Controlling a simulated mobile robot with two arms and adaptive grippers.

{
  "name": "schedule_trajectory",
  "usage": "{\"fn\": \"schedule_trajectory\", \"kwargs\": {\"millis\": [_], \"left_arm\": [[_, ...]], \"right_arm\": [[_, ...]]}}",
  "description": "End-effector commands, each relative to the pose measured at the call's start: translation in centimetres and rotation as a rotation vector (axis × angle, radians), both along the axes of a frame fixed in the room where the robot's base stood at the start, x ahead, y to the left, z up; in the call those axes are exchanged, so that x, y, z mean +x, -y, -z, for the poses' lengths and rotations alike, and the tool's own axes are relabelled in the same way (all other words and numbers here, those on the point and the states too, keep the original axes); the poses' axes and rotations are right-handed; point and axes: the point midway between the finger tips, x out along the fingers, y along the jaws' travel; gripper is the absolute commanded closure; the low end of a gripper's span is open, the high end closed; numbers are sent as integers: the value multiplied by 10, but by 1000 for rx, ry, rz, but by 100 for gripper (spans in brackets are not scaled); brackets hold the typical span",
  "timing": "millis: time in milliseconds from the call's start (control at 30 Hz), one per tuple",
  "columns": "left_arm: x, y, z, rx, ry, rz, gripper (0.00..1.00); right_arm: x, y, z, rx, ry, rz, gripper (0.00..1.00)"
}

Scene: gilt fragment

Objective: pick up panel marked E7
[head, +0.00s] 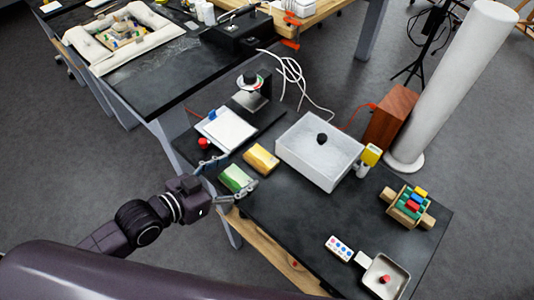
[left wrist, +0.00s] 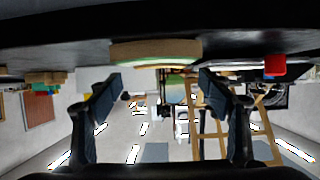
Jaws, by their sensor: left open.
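A small green panel-like block (head: 236,178) with pale edges lies on the dark table near its left edge. A similar yellow block (head: 261,158) lies just behind it to the right. No E7 marking is readable on either. My left gripper (head: 229,175) is open at the green block, with one finger on each side of it. In the left wrist view, which looks upside down, a tan and green edge (left wrist: 155,51) shows ahead of the spread fingers (left wrist: 160,82). I cannot tell whether they touch it. My right gripper is not in view.
A white tray (head: 306,171) with a dark knob stands right of the yellow block. A white pad (head: 226,130) and a red knob (head: 204,143) are behind the gripper. A rack of coloured blocks (head: 408,205) is at right. The table's front middle is clear.

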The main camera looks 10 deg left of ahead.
Motion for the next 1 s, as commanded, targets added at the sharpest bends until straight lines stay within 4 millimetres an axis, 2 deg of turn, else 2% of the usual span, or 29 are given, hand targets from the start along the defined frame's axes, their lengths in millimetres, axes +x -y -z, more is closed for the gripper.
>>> {"fn": "schedule_trajectory", "kwargs": {"millis": [200,333,600,867,1000], "left_arm": [[18,11,6,-2,2,-1,28],[28,19,8,-3,2,-2,28],[56,38,21,-2,1,-1,28],[58,40,24,1,1,0,28],[58,40,24,0,1,0,40]], "right_arm": [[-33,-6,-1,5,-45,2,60],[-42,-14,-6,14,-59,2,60],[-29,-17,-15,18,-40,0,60],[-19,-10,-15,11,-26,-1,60],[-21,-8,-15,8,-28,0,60]]}}
